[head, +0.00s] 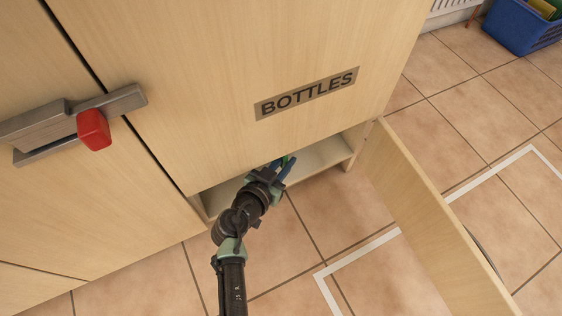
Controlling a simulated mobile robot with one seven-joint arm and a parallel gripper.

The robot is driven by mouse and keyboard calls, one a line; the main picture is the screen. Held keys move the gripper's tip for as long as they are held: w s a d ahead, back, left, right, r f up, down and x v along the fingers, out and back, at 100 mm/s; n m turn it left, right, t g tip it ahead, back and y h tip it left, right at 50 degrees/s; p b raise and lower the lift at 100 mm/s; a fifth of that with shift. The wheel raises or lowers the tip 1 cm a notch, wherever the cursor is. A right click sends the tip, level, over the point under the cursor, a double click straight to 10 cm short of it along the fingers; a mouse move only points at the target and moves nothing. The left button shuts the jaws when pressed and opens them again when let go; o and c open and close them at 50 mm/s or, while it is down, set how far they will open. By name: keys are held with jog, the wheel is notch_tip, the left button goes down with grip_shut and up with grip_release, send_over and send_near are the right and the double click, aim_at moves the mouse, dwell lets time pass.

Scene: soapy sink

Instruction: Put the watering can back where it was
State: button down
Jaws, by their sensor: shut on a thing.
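My gripper (276,176) is at the mouth of the low open compartment (325,155) under the panel marked BOTTLES. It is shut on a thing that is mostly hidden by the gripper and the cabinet. Only small blue (288,169) and green bits show at the fingertips, and I cannot tell whether they belong to the watering can. No whole watering can shows in the head view. The inside of the compartment is largely hidden by the panel above it.
The compartment's wooden door (425,215) stands open to the right. A metal latch with a red knob (94,130) juts from the cabinet at left. White tape (358,257) marks the tiled floor. A blue crate (518,28) stands at the top right. The floor between is clear.

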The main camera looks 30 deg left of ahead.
jog(key=shift+w+a+f+b, duration=0.1)
jog(key=shift+w+a+b, duration=0.35)
jog(key=shift+a, duration=0.5)
jog(key=shift+d+f+b, duration=0.25)
jog(key=shift+f+b, duration=0.15)
jog(key=shift+f, duration=0.25)
jog(key=shift+r, duration=0.1)
jog(key=c, duration=1.3)
grip_release()
jog(key=shift+f, duration=0.2)
jog(key=o, duration=0.5)
jog(key=shift+c, duration=0.2)
jog(key=shift+r, duration=0.1)
